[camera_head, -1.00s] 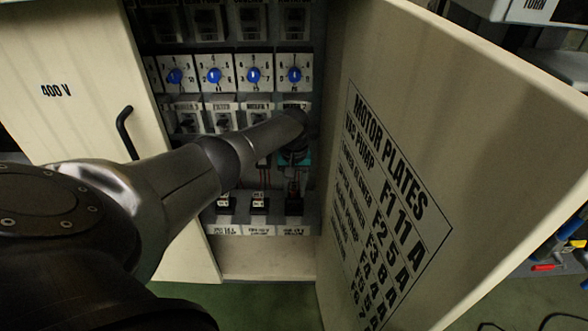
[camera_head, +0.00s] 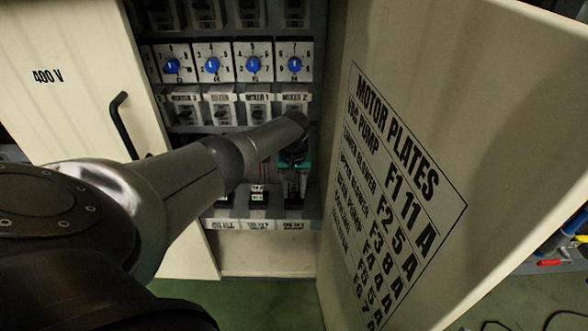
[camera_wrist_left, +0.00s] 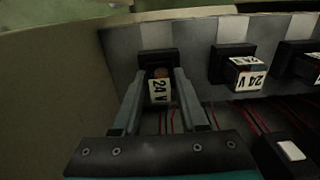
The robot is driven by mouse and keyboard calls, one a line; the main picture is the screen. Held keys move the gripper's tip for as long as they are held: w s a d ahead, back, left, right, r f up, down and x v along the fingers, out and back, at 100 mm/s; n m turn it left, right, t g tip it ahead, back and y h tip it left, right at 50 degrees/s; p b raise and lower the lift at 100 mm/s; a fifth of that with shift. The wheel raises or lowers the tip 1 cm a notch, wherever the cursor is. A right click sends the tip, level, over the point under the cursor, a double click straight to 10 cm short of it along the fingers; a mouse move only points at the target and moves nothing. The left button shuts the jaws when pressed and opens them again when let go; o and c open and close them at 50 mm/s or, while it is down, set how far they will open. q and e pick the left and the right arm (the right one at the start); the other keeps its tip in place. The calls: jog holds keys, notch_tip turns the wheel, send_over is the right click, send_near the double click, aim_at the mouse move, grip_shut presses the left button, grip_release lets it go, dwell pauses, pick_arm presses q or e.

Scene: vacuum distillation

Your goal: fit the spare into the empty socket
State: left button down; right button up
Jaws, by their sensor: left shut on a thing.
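My left gripper (camera_wrist_left: 158,98) is shut on the spare, a small block with a white "24 V" label (camera_wrist_left: 159,91). In the left wrist view the block is at the dark socket (camera_wrist_left: 158,57) at the left end of the row. I cannot tell whether it is seated or just in front of the socket. In the head view my left gripper (camera_head: 293,182) is low in the cabinet, above the rightmost socket (camera_head: 293,203), and the spare is hidden or too small to make out. My right gripper is not in view.
A neighbouring "24 V" block (camera_wrist_left: 244,74) sits in the socket to the right. The open cabinet door (camera_head: 480,130) with the motor plates list stands close to the right of my arm. Blue dials (camera_head: 253,64) and switches (camera_head: 257,106) are above. Red wires (camera_wrist_left: 250,118) run by the sockets.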

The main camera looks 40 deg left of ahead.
pick_arm(q)
jog(key=shift+c, duration=2.2)
grip_release()
jog(key=shift+f, duration=0.15)
